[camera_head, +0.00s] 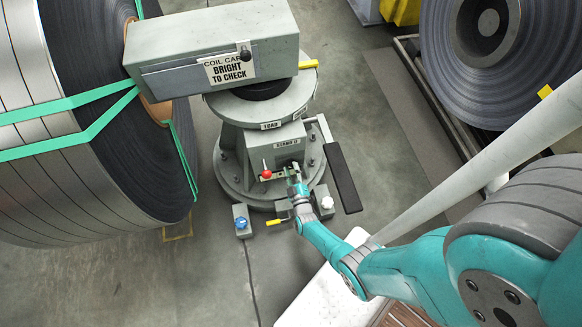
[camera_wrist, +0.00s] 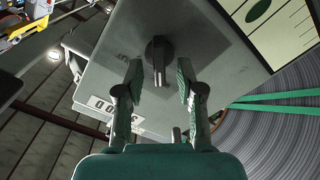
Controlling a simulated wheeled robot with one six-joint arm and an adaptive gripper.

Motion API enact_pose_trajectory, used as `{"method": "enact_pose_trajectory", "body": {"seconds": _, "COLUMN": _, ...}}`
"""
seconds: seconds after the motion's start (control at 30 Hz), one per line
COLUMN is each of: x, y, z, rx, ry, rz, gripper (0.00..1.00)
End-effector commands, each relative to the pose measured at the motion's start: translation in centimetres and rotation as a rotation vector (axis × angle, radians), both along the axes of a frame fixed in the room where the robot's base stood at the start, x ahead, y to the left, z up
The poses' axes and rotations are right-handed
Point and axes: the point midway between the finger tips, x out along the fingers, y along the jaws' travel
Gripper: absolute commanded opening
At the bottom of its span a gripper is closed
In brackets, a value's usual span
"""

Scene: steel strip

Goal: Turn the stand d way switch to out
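The switch is a black rotary knob (camera_wrist: 158,58) on a grey panel, ahead of my gripper in the wrist view. A white label (camera_wrist: 105,108), seen upside down, is on the panel at lower left. My gripper (camera_wrist: 158,76) is open and empty, one finger on each side of the knob's lower end; I cannot tell whether either touches it. In the head view my gripper (camera_head: 294,181) is at the front of the grey pedestal (camera_head: 232,145), below its STAND D label (camera_head: 288,142), and hides the knob there.
A red-ball lever (camera_head: 266,172) stands just left of my gripper. Small boxes with a blue knob (camera_head: 241,222) and a white knob (camera_head: 327,202), and a yellow handle (camera_head: 277,222), are nearby. A dark bar (camera_head: 343,178) is at right. Large steel coils (camera_head: 130,150) flank the pedestal.

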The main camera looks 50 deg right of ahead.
Motion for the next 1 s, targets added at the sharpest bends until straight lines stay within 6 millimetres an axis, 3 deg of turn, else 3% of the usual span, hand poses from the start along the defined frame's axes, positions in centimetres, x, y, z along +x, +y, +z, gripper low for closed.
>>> {"method": "enact_pose_trajectory", "body": {"seconds": 0.2, "x": 1.06, "y": -0.75, "z": 0.03, "rx": 0.000, "ry": 0.000, "rz": 0.000, "gripper": 0.38}}
{"method": "enact_pose_trajectory", "body": {"seconds": 0.5, "x": 1.15, "y": -0.79, "z": 0.03, "rx": 0.000, "ry": 0.000, "rz": 0.000, "gripper": 0.38}}
{"method": "enact_pose_trajectory", "body": {"seconds": 0.67, "x": 1.15, "y": -0.79, "z": 0.03, "rx": 0.000, "ry": 0.000, "rz": 0.000, "gripper": 0.00}}
{"method": "enact_pose_trajectory", "body": {"seconds": 1.0, "x": 1.14, "y": -0.78, "z": 0.03, "rx": 0.012, "ry": -0.008, "rz": 0.000, "gripper": 0.00}}
